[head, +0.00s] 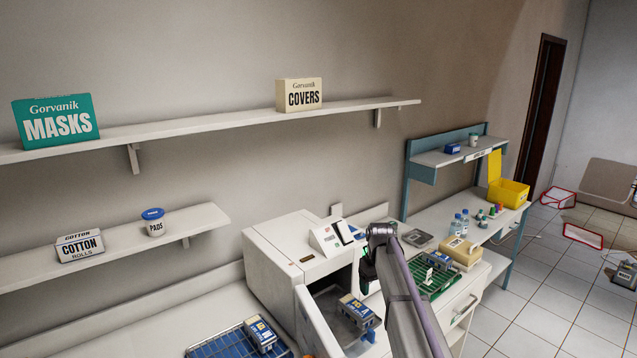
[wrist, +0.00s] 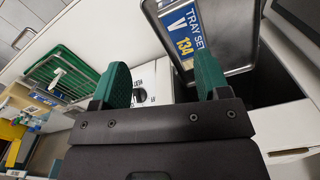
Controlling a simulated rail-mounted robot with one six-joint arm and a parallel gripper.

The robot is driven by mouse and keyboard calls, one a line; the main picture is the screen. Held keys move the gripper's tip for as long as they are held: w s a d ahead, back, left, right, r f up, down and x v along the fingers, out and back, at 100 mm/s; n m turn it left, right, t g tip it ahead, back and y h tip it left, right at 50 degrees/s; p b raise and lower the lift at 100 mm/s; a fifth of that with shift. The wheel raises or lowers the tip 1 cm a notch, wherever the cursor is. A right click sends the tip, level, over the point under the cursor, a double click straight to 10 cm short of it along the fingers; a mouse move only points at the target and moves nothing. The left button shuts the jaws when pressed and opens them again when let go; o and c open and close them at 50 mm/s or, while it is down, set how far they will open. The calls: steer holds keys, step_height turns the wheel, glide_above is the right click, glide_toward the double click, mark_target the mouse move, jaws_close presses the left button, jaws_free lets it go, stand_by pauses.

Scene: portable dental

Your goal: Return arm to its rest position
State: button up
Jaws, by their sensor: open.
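My arm reaches in from the bottom right of the head view. My gripper (head: 368,268) is at its far end, beside the open white machine (head: 285,250), and is mostly hidden by my wrist. In the wrist view my gripper (wrist: 161,82) has its two green fingers spread apart with nothing held between them. A grey tray with a blue label reading "TRAY SET V 134" (wrist: 183,35) lies beyond the right finger, and a white surface with dark print (wrist: 152,80) shows between the fingers.
A blue-labelled grey case (head: 356,311) is at the machine's opening. A blue wire basket (head: 205,350) holds a similar case. A green rack (head: 447,280) stands right of my arm. Wall shelves (head: 220,122) run on the left. A side table with bottles (head: 461,222) stands behind.

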steer(key=s+f+m+b, duration=0.2)
steer(key=s+f+b, duration=0.1)
steer(key=s, duration=1.4)
steer(key=s+a+f+m+b, duration=0.1)
steer(key=s+f+m+b, duration=0.1)
steer(key=s, duration=1.5)
steer(key=shift+a+f+b, duration=0.2)
steer(key=shift+f+b, duration=0.6)
steer(key=shift+f, duration=0.1)
